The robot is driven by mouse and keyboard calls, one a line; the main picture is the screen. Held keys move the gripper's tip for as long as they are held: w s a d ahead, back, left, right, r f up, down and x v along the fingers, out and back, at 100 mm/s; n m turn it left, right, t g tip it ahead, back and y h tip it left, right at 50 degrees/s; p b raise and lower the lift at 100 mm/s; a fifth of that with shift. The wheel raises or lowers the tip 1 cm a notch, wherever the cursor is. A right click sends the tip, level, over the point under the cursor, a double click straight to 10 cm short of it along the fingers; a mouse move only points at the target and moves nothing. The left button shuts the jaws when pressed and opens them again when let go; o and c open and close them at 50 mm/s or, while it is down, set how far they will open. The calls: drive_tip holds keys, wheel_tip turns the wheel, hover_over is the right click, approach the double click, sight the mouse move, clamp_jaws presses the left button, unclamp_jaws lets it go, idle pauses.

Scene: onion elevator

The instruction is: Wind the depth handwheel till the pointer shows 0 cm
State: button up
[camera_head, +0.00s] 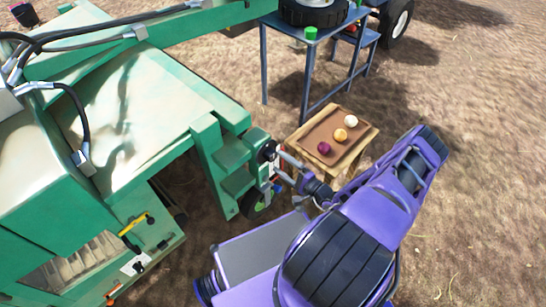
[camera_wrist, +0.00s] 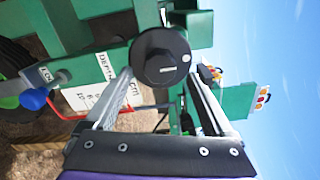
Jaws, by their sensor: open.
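The depth handwheel (camera_wrist: 160,56) is a black round knob with a small white mark, facing the camera at top centre of the wrist view. It also shows as a dark disc at the green machine's edge in the head view (camera_head: 268,151). My gripper (camera_wrist: 158,82) is open, its two grey fingers reaching toward the knob's left and right sides; I cannot tell whether they touch it. In the head view my gripper (camera_head: 279,165) is close to the knob. A white depth scale (camera_wrist: 108,82) marked in cm is turned sideways and partly hidden. Its pointer reading is not legible.
A blue-knobbed lever (camera_wrist: 34,99) and a red rod lie left of the gripper. The green machine (camera_head: 140,100) fills the left. Bare ground is open at right.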

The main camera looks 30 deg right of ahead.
drive_tip(key=v, duration=1.2)
drive_tip(key=shift+w, duration=0.1)
